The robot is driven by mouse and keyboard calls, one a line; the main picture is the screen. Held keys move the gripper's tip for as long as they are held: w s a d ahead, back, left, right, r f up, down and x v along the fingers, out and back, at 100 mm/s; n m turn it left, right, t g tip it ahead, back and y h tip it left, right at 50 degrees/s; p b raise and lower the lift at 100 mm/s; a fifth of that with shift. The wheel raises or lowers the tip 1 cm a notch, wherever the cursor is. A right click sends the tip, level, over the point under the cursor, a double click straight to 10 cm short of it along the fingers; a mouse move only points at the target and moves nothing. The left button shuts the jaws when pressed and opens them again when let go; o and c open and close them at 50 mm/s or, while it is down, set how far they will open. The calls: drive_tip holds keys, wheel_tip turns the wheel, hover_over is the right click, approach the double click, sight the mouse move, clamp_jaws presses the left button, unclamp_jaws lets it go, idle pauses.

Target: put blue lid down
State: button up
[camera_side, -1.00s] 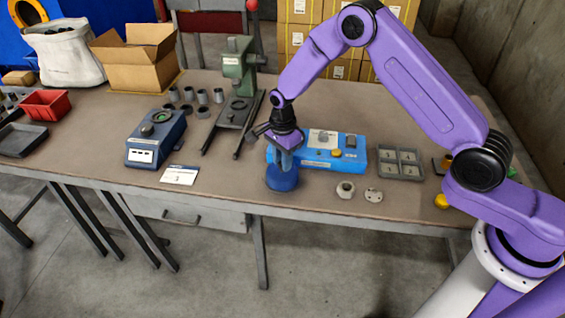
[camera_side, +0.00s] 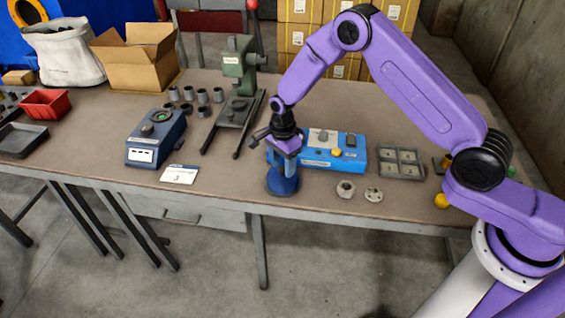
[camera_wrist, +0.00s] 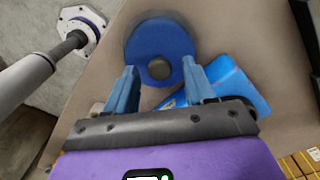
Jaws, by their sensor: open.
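The blue lid (camera_side: 282,184) is a round blue piece near the table's front edge, below my gripper (camera_side: 285,166). In the wrist view the lid (camera_wrist: 158,40) shows as a blue disc with a dark round knob (camera_wrist: 160,68). My gripper (camera_wrist: 160,74) is open there, with one blue finger on each side of the knob. The fingers look apart from the knob in that view. I cannot tell how far the fingertips are above the lid, or whether it rests on something beneath.
A blue box (camera_side: 335,156) stands just behind and right of the lid. A hex nut (camera_side: 345,189) and a small flange (camera_side: 373,194) lie to the right, near a grey tray (camera_side: 399,162). A white card (camera_side: 179,174) and a blue device (camera_side: 155,138) are left. A green press (camera_side: 238,68) stands behind.

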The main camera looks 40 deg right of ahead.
sight(283, 169)
wheel_tip(283, 169, up, 12)
idle(0.5)
drive_tip(key=shift+r, duration=0.1)
drive_tip(key=s+r+n, duration=0.4)
drive_tip(key=s+n, duration=0.3)
drive_tip(key=s, duration=0.2)
drive_tip(key=s+r+n, duration=0.5)
drive_tip(key=s+n, duration=0.3)
drive_tip(key=s+d+n, duration=0.4)
drive_tip(key=s+n, duration=0.3)
drive_tip(key=s, duration=0.3)
drive_tip(key=s+d+r+n, duration=0.1)
drive_tip(key=s+d+n, duration=0.4)
drive_tip(key=s, duration=0.5)
drive_tip(key=shift+s+r+n, duration=0.2)
drive_tip(key=shift+n, duration=0.9)
